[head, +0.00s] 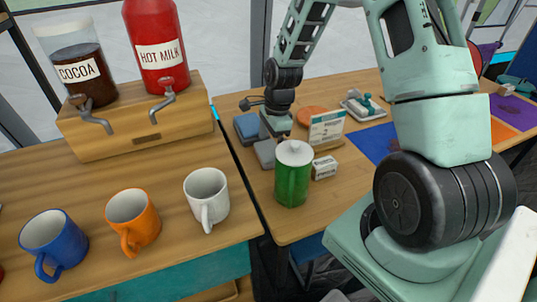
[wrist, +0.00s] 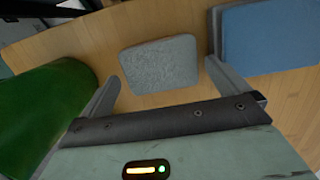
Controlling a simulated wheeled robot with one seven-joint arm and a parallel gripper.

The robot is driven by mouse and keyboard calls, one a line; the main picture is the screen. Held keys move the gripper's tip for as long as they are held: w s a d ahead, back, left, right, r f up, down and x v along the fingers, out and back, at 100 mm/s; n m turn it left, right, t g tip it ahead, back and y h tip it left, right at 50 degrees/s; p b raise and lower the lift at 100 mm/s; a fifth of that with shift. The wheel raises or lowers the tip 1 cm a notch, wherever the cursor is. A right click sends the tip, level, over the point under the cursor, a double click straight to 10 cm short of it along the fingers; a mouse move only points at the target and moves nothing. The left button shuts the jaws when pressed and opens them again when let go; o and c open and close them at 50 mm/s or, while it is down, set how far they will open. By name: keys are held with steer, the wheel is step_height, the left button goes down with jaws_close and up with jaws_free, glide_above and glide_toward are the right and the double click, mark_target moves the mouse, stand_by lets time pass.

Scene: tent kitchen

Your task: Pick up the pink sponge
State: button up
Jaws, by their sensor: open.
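I see no clearly pink sponge in either view. My gripper (head: 275,132) is over the right-hand table, pointing down, and is open and empty. In the wrist view its two fingers (wrist: 162,75) stand apart, with a grey rounded pad (wrist: 160,62) lying flat on the wood between and beyond their tips. The grey pad also shows in the head view (head: 264,153), partly hidden by my gripper and the green canister. A blue pad (wrist: 268,38) lies right of the right fingertip in the wrist view; it also shows in the head view (head: 247,128).
A green canister (head: 293,180) stands close to my gripper, left of the left finger in the wrist view (wrist: 45,110). A small white box (head: 324,168), a label card (head: 326,130) and an orange disc (head: 312,115) are nearby. Mugs and a drink dispenser stand on the left table.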

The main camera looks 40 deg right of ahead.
mark_target(269, 150)
steer(key=shift+w+a+f, duration=0.1)
steer(key=shift+a+f, duration=0.1)
steer(key=shift+f, duration=1.1)
steer(key=c, duration=0.9)
steer(key=shift+o, duration=0.2)
step_height(269, 150, up, 10)
steer(key=shift+p, duration=0.4)
steer(key=shift+o, duration=0.8)
steer(key=shift+r, duration=0.15)
